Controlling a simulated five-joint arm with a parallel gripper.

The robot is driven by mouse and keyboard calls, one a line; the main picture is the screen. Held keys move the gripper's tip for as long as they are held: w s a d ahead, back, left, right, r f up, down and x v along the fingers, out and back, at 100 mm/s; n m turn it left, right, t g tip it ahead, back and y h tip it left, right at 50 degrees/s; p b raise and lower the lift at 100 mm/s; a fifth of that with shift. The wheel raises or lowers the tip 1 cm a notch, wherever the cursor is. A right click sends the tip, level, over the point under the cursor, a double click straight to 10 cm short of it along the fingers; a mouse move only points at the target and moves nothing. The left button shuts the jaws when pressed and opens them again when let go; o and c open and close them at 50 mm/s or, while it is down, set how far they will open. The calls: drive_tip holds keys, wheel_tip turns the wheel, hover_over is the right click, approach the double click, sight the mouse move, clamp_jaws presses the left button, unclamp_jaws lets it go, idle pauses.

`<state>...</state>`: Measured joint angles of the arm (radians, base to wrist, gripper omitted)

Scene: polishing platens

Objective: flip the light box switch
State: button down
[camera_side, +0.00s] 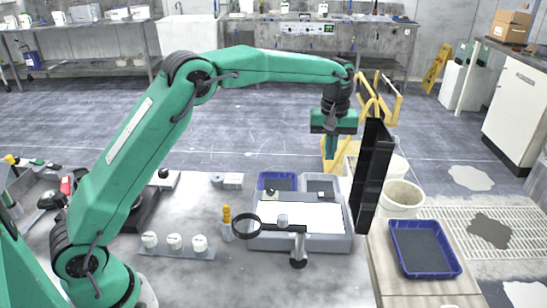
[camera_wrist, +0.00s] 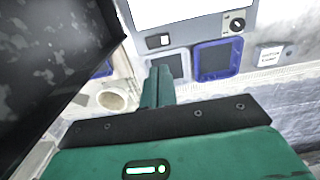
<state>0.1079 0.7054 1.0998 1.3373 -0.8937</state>
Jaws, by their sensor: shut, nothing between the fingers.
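The light box (camera_side: 345,241) stands on the bench with its bright white panel facing up. It also shows at the top of the wrist view (camera_wrist: 190,30). Its small black-and-white rocker switch (camera_wrist: 158,41) is on the edge strip, to the left of a black round knob (camera_wrist: 235,22). My gripper (camera_side: 332,157) hangs pointing down above the far side of the light box, empty, fingers together. In the wrist view its shut fingertips (camera_wrist: 159,72) appear just below the switch, apart from it.
A tall black panel (camera_side: 372,178) stands close to the right of my gripper. A blue tray (camera_side: 277,181) and a grey tray (camera_side: 320,187) sit behind the light box. A magnifier (camera_side: 247,225) stands in front. A bucket (camera_side: 402,197) and another blue tray (camera_side: 424,249) are to the right.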

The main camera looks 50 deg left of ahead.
wheel_tip(320, 180, up, 13)
drive_tip(key=shift+f, duration=0.15)
idle(0.4)
idle(0.5)
